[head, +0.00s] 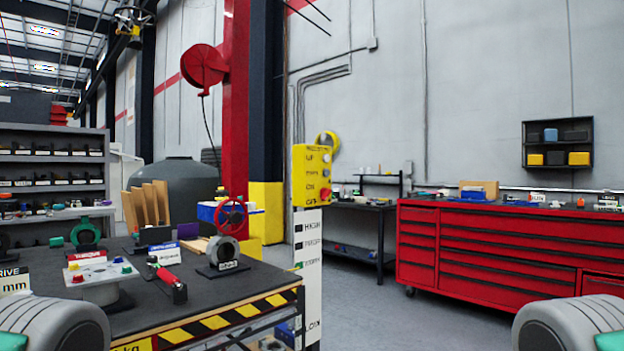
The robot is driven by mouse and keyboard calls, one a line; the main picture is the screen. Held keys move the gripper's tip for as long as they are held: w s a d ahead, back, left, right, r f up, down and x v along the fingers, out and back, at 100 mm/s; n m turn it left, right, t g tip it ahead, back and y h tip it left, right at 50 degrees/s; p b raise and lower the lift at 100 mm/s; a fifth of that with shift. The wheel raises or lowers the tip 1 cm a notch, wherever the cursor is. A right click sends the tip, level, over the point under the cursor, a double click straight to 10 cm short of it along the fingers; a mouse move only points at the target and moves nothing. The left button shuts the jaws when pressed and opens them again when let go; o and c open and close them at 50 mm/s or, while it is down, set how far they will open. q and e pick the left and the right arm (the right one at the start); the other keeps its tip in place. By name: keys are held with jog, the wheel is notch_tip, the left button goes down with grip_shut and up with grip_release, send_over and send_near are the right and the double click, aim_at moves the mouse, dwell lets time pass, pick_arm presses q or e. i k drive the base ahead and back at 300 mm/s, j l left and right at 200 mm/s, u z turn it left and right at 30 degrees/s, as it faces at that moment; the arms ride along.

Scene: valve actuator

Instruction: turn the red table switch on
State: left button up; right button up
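On the dark table at the left stands a pale box (100,291) with several small coloured knobs or switches on its sloped top. A red one (78,279) sits at its front left, and green, yellow and blue ones are beside it. Whether the red one is on or off is too small to tell. A red-and-black handled device (172,283) lies just right of the box. Neither gripper shows. Only grey rounded parts of my arms show at the bottom left and bottom right corners, the left one close to the table's front.
The table (215,293) has a yellow-black striped edge. A red handwheel valve (228,240) stands on its right part. A yellow button panel (312,176) on a white post stands beyond the table's right corner. Open floor (365,318) lies before the red tool cabinet (480,250).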

aim_at(325, 193)
jog(key=i+l, duration=0.3)
jog(key=i+l+u, duration=0.1)
jog(key=i+l, duration=0.15)
jog(key=l, duration=0.2)
jog(key=i+l, duration=0.25)
jog(key=l, duration=0.15)
